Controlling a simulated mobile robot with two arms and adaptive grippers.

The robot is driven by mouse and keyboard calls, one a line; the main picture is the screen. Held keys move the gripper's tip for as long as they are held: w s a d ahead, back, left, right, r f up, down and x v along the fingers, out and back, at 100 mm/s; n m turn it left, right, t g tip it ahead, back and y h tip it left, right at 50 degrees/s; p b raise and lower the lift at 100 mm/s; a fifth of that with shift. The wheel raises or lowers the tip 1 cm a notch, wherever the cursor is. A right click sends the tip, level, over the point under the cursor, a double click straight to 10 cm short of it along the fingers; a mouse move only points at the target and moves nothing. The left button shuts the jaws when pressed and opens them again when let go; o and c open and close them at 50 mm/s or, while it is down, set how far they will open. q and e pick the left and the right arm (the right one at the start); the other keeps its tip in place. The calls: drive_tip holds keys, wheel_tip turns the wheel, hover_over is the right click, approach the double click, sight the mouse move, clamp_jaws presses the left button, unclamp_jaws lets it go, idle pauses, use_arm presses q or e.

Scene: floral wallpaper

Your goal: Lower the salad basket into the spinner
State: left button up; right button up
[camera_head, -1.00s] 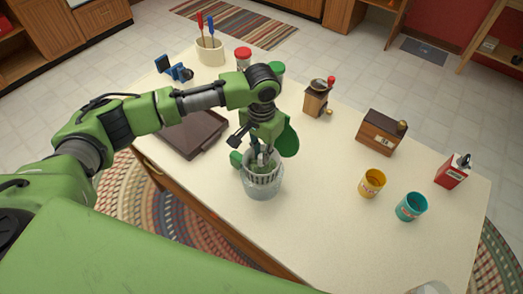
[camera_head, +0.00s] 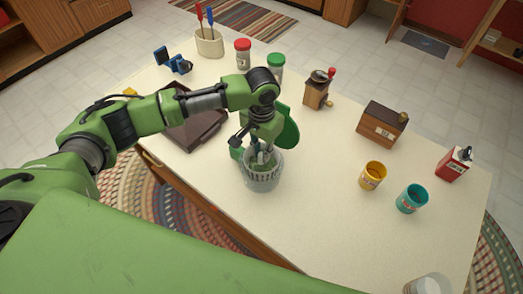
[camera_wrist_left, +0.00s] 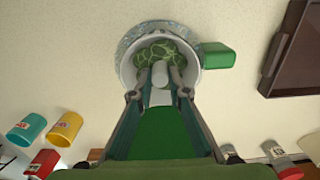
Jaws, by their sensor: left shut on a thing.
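The spinner (camera_head: 262,186) is a clear round bowl near the table's front edge. The salad basket (camera_head: 266,172), white and slatted with green leaves inside, sits within the bowl's rim, roughly upright. I cannot tell whether it touches the bowl's floor. In the left wrist view the basket (camera_wrist_left: 125,68) shows as a white ring inside the clear bowl rim (camera_wrist_left: 128,42), set slightly off its centre. My left gripper (camera_wrist_left: 160,76) is shut on the basket's white central post. In the head view the left gripper (camera_head: 262,153) partly hides the basket's top. My right gripper is out of view.
Yellow (camera_head: 373,177) and teal (camera_head: 411,199) cups, a wooden box (camera_head: 382,125) and a grinder (camera_head: 318,90) stand right. The table between is clear.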

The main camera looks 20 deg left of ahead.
use_arm(q)
drive_tip(key=shift+f, duration=0.8)
drive_tip(key=shift+f+b, duration=0.6)
drive_tip(key=shift+f, duration=0.75)
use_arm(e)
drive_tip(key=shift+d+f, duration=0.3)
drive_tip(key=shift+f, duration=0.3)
use_arm(q)
drive_tip(key=o, duration=0.8)
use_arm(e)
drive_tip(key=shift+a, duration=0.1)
use_arm(q)
drive_tip(key=c, duration=0.4)
drive_tip(key=shift+r, duration=0.1)
wheel_tip(320, 180, up, 9)
drive_tip(key=p, duration=1)
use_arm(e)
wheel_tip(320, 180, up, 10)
